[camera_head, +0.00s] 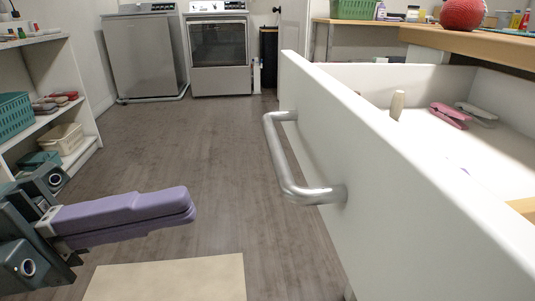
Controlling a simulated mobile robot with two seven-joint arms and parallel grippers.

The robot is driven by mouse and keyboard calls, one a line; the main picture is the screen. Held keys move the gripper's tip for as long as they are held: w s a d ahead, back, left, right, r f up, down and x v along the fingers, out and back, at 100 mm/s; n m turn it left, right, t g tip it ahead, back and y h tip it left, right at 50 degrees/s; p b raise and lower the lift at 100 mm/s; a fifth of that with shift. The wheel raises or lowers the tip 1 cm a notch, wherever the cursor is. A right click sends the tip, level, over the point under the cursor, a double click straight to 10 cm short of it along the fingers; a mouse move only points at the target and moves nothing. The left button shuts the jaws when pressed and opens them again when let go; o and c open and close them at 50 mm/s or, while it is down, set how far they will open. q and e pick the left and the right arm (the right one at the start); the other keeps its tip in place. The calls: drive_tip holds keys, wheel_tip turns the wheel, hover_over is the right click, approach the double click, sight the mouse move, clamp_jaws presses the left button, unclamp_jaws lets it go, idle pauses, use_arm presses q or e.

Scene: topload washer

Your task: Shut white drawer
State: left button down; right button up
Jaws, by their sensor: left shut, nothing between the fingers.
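The white drawer (330,132) stands pulled out at the right, its front panel running from the middle back to the lower right corner. A silver bar handle (288,165) is fixed on its outer face. Inside the drawer lie a pink clip-like item (450,115), a grey one (477,114) and an upright pale peg (397,104). My left gripper (190,205) has purple fingers, shut and empty, pointing right. It is left of the handle and lower in the picture, apart from it. My right gripper is not in view.
White shelves (83,152) with a teal basket (13,117) stand at the left. A washer (146,55) and a second machine (219,52) are at the back. A wooden counter (470,42) with a red ball (463,14) is above the drawer. A beige mat (170,280) lies on open floor.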

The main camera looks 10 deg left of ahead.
use_arm(q)
drive_tip(key=x, duration=0.6)
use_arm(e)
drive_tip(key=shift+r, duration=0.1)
